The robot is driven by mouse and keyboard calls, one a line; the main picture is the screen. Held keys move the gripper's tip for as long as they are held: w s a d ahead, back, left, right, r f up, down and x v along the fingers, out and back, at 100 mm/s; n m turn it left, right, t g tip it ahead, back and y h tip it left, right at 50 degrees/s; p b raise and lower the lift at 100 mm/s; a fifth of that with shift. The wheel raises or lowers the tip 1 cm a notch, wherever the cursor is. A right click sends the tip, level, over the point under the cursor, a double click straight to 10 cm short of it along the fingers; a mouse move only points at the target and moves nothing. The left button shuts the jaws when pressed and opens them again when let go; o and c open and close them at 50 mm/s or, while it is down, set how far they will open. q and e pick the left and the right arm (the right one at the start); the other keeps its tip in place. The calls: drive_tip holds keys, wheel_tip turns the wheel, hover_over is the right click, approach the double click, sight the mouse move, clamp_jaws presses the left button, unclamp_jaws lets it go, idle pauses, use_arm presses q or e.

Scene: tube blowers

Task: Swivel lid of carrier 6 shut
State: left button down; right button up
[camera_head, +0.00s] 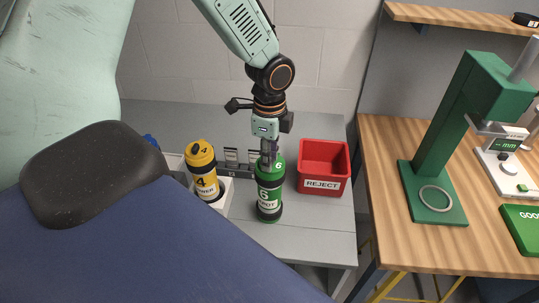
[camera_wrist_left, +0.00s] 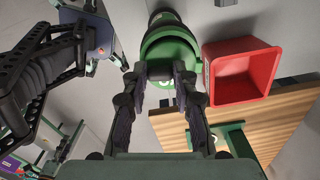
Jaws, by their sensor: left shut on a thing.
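Carrier 6 (camera_head: 269,196) is a green and black cylinder with a white label, upright on the grey bench. Its green lid with a white 6 (camera_head: 278,166) is at the top. My left gripper (camera_head: 268,158) comes down from above and is shut on the lid. In the left wrist view, both fingers of my left gripper (camera_wrist_left: 164,80) close on the green lid (camera_wrist_left: 165,45), which looks offset from the body below. The fingers hide part of the lid, so how far it is swivelled is unclear.
A yellow carrier 4 (camera_head: 203,177) stands in a white holder to the left. A red REJECT bin (camera_head: 323,169) is close on the right. Dark upright parts (camera_head: 240,166) stand behind carrier 6. A wooden table (camera_head: 400,245) with a green gauge stand (camera_head: 437,150) is farther right.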

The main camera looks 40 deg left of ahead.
idle(0.6)
use_arm(q)
drive_tip(key=c, duration=1)
unclamp_jaws()
drive_tip(key=shift+c, duration=0.2)
wheel_tip(320, 180, up, 12)
drive_tip(key=shift+f, duration=0.15)
